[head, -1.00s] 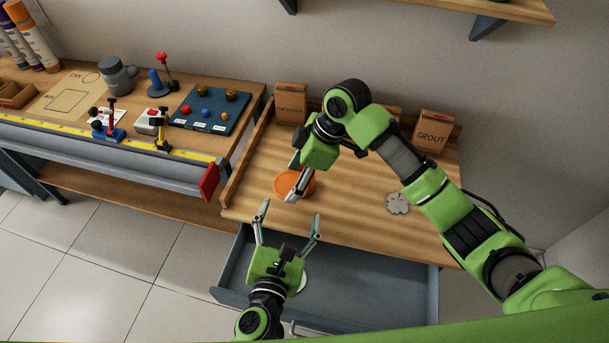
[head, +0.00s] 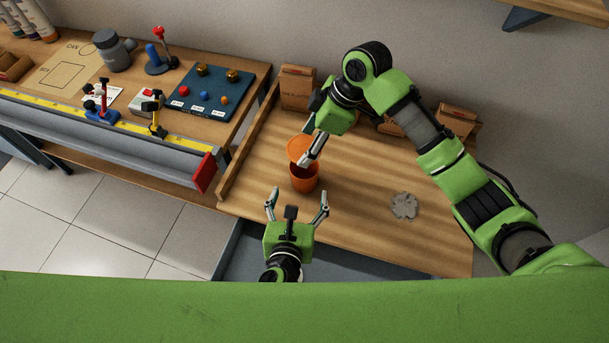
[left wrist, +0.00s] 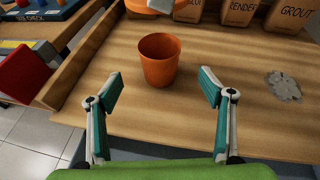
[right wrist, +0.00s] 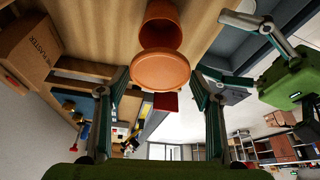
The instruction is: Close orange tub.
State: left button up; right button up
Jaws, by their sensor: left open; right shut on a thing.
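The orange tub (head: 304,182) stands upright on the wooden bench, its top open. It also shows in the left wrist view (left wrist: 159,64), beyond the fingertips, and in the right wrist view (right wrist: 160,28). My right gripper (head: 307,160) is shut on the orange lid (head: 299,146), a round disc held above and behind the tub, apart from it. In the right wrist view the lid (right wrist: 160,72) sits between the fingertips. My left gripper (head: 298,197) is open and empty on the near side of the tub, fingers pointing toward it and not touching it.
Paper bags, including a plaster bag (head: 297,88) and a grout bag (head: 455,119), stand along the wall. A grey flat lump (head: 404,206) lies right of the tub. A bench ledge (head: 250,140) bounds the left side. An open drawer (head: 365,263) is below the front edge.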

pick_arm(q)
send_near(305, 169)
jog(key=w, duration=0.3)
jog(key=w+d, duration=0.1)
jog(key=w, duration=0.2)
jog(key=shift+w+d+r, duration=0.1)
jog(key=shift+w+r, duration=0.05)
jog(key=shift+w, duration=0.1)
pick_arm(e)
jog(key=shift+w, duration=0.1)
pick_arm(q)
jog(key=c, duration=1.7)
pick_arm(e)
jog(key=shift+f, duration=2.55)
jog(key=shift+f, duration=0.85)
jog(key=shift+d+f, duration=0.1)
jog(key=shift+f, duration=0.65)
jog(key=o, duration=0.8)
